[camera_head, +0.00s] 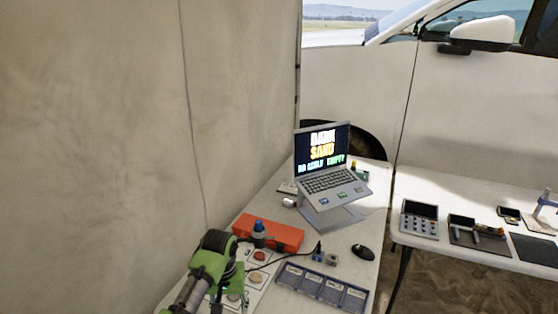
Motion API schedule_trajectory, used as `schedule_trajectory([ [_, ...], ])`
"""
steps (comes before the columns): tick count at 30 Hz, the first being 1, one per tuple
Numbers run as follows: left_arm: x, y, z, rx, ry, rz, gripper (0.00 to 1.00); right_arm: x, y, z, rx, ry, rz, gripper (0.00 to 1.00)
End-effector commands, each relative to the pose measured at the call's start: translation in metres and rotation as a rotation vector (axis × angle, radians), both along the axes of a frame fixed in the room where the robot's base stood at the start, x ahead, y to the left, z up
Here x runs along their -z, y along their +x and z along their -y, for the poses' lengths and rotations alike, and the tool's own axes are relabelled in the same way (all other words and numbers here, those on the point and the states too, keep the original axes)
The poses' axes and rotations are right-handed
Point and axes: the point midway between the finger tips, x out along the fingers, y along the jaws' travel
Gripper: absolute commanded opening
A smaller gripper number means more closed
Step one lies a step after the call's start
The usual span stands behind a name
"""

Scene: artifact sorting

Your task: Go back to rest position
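My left arm comes in from the bottom left, with green and black links above the near left part of the table. Its gripper (231,283) seems to be at the lower green part, over a white board with round pieces (259,255). Its fingers are too small and covered to tell whether they are open or shut. I cannot make out anything held. My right gripper is not in view.
An orange case (283,234) lies behind the arm, with a blue-topped object (259,228) before it. A laptop (330,178) on a stand, a black mouse (362,252) and a grey labelled tray (317,289) share the table (352,228). A second table (470,250) stands right. A fabric wall (100,150) is left.

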Motion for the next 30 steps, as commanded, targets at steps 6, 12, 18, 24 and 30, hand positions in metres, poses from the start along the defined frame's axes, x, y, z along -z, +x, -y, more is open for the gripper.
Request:
schedule_trajectory([
  [6,0.041,-0.065,0.004,0.079,-0.025,0.051,0.44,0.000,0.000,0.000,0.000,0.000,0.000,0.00],
  [12,0.055,-0.145,0.000,0.154,-0.033,0.128,0.44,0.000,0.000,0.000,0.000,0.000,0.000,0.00],
  [18,0.040,-0.218,-0.012,0.210,-0.020,0.202,0.44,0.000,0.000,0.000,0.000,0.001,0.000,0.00],
  [24,0.019,-0.259,-0.021,0.240,-0.003,0.245,0.44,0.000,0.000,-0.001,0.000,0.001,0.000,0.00],
  [30,-0.001,-0.288,-0.028,0.263,0.013,0.277,0.44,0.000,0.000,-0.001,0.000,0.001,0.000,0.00],
])
